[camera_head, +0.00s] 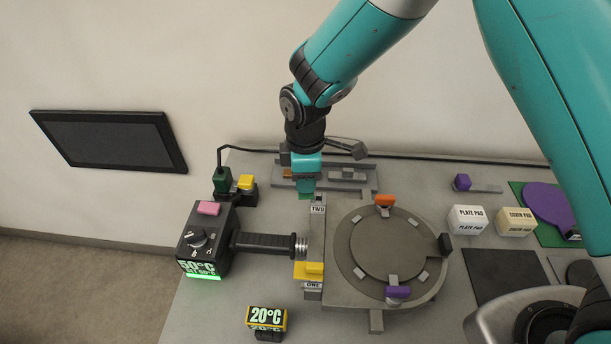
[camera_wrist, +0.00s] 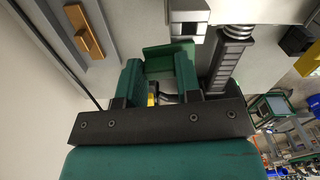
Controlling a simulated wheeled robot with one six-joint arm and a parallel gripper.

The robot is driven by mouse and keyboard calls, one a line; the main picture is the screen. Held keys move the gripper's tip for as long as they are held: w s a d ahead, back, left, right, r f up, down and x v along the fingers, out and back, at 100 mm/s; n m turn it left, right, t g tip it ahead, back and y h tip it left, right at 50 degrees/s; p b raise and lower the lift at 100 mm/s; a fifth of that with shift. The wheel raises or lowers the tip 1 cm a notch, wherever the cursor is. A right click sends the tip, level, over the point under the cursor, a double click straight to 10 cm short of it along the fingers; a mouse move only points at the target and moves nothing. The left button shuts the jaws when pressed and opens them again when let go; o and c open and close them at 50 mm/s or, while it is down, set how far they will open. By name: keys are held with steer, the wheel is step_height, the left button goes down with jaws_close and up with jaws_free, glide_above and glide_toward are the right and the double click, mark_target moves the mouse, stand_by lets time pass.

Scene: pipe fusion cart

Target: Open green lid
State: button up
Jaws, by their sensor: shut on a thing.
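The green lid (camera_head: 306,196) shows as a small green piece at the back end of the grey strip, beside the label TWO. My gripper (camera_head: 306,184) points down right over it and covers most of it in the head view. In the wrist view the lid (camera_wrist: 168,57) is a dark green plate at the tips of my gripper's two green fingers (camera_wrist: 159,78). The fingers are shut on the lid. Whether it is tilted or lifted, I cannot tell.
A yellow lid (camera_head: 309,272) sits at the label ONE. A heater box (camera_head: 205,240) with a black handle lies left, and a round grey turntable (camera_head: 390,248) right. A grey rail (camera_head: 345,176) lies behind. A 20°C display (camera_head: 267,319) stands in front.

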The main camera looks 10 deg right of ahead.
steer(key=shift+r, duration=0.1)
steer(key=o, duration=0.9)
step_height(320, 180, up, 17)
steer(key=b, duration=0.3)
steer(key=shift+r, duration=0.2)
steer(key=s+d+m+y, duration=0.1)
steer(key=s+d+m, duration=0.2)
steer(key=s, duration=0.4)
steer(key=s+d+m+y, duration=0.1)
steer(key=s+d+m, duration=0.2)
steer(key=s, duration=0.4)
steer(key=s+d+m+y, duration=0.2)
steer(key=s+d+m, duration=0.1)
steer(key=s, duration=0.5)
steer(key=shift+d+r+m, duration=0.3)
steer(key=shift+m, duration=0.3)
